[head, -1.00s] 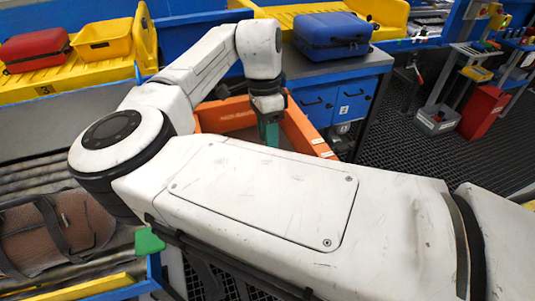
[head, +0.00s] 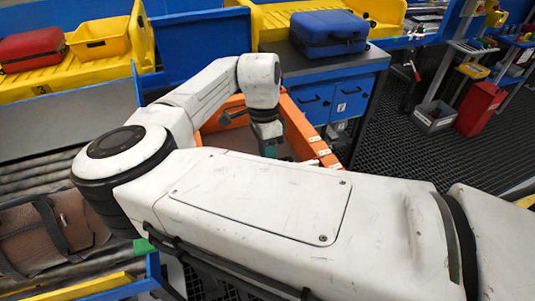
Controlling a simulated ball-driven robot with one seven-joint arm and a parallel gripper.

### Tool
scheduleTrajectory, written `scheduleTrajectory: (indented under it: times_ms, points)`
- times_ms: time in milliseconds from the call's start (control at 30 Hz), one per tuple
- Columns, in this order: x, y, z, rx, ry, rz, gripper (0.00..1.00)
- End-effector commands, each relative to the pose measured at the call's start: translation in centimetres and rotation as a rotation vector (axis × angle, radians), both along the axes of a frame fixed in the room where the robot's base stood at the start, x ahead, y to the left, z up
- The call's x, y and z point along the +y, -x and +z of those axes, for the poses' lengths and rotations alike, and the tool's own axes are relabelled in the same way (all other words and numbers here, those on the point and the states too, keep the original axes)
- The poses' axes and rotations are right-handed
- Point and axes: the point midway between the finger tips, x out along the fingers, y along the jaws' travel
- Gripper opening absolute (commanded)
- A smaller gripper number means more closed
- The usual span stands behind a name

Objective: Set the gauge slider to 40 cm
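An orange open-topped box (head: 303,124) stands in the middle, behind my arm, with small white labels along its right rim. I cannot make out a gauge scale or any 40 cm mark. A dark bar or handle (head: 232,114) shows inside the box near its left side; I cannot tell whether it is the slider. My gripper (head: 268,150) points down into the box near the right wall. Its green fingertips are partly hidden by my arm, so I cannot see whether they are apart or touch anything.
A blue suitcase (head: 328,32) lies on a dark counter over blue drawers (head: 343,98). A yellow tray (head: 101,40) and red suitcase (head: 34,48) are at upper left. A brown bag (head: 50,235) lies on rollers at lower left. Open floor grating (head: 400,150) is at right.

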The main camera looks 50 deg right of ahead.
Motion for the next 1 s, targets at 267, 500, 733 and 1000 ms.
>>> scheduleTrajectory:
  times_ms: [267, 500, 733, 1000]
  points:
    - [0.0, 0.0, 0.0, 0.0, 0.0, 0.0, 0.0]
    - [0.0, 0.0, 0.0, 0.0, 0.0, 0.0, 0.0]
    - [0.2, 0.3, 0.1, 0.002, 0.0, -0.001, 0.0]
    - [2.5, 3.7, 0.4, 0.006, 0.0, -0.002, 0.0]
